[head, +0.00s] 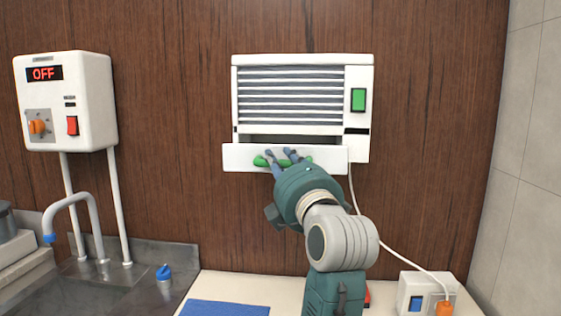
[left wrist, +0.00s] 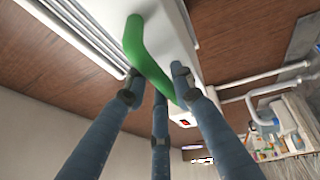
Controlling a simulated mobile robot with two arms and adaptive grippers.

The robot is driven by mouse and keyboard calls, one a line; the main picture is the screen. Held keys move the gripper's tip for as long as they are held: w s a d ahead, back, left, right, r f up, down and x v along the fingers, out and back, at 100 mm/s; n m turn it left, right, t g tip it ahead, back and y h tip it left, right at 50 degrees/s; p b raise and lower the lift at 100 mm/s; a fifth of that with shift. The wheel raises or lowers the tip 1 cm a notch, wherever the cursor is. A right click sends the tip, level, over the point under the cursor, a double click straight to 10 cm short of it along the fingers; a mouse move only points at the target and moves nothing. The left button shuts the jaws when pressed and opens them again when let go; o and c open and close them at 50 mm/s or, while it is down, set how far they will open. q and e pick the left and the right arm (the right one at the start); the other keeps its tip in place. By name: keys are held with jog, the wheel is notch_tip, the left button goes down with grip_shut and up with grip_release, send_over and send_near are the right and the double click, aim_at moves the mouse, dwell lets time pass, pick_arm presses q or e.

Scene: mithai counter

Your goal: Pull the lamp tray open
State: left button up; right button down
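The white lamp unit (head: 304,60) hangs on the wood wall, with slats across its front and a green switch (head: 358,99). Its white tray (head: 235,157) is at the bottom and stands out a little in front of the housing, with a dark gap above it. A green handle (head: 260,160) is on the tray front; it also shows in the left wrist view (left wrist: 146,55). My left gripper (head: 281,155) has its fingers around the handle and appears shut on it. The fingers and wrist hide part of the handle. My right gripper is out of view.
A white box with an OFF display (head: 90,95) hangs at the left above the sink (head: 75,290) and tap (head: 75,200). A blue mat (head: 225,308) lies on the counter. A white cord runs down to a socket box (head: 415,290) at the right.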

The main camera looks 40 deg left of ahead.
pick_arm(q)
jog(key=shift+w, duration=0.1)
jog(key=shift+d, duration=0.15)
jog(key=v, duration=0.7)
jog(key=shift+d, duration=0.1)
dwell(0.4)
